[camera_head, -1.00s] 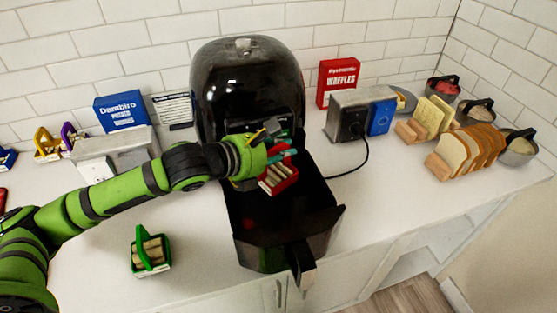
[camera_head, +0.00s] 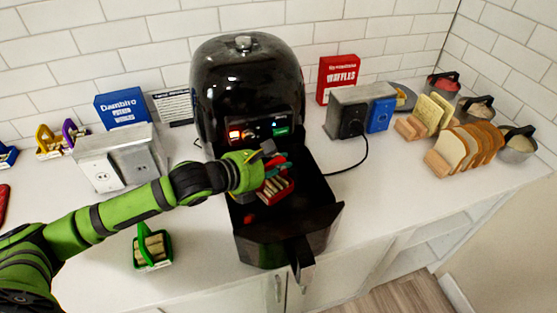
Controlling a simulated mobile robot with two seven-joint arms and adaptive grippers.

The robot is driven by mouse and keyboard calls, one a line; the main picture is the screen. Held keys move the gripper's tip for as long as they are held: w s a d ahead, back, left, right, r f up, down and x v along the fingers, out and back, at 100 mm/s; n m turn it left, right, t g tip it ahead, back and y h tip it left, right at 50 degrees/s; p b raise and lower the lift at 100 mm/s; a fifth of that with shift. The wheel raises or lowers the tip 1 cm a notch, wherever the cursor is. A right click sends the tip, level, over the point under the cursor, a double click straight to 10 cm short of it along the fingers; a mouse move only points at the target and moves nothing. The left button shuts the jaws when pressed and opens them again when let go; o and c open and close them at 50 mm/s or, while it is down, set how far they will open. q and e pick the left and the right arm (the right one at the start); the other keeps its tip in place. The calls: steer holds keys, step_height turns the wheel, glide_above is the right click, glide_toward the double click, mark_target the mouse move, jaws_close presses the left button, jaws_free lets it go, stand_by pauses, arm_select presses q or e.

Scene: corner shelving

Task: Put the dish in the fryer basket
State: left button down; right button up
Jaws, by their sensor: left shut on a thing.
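The black air fryer (camera_head: 246,85) stands at the back middle of the counter. Its fryer basket (camera_head: 290,245) is pulled out toward the front, with the handle at the front. My left gripper (camera_head: 272,170) is over the basket's back part, shut on a red dish (camera_head: 277,189) that holds several pale sticks. The dish is tilted and low within the basket opening; I cannot tell whether it touches the basket floor. My left forearm and wrist partly cover the basket's left wall. My right gripper is not in view.
A green dish with sticks (camera_head: 152,249) stands on the counter left of the basket. Power-outlet boxes (camera_head: 118,155) and (camera_head: 350,118) flank the fryer. Bread racks (camera_head: 465,147) and metal bowls (camera_head: 518,150) are at the right. The counter right of the basket is clear.

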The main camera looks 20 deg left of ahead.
arm_select(q)
steer(key=shift+f, duration=0.2)
steer(key=c, duration=1.3)
jaws_free()
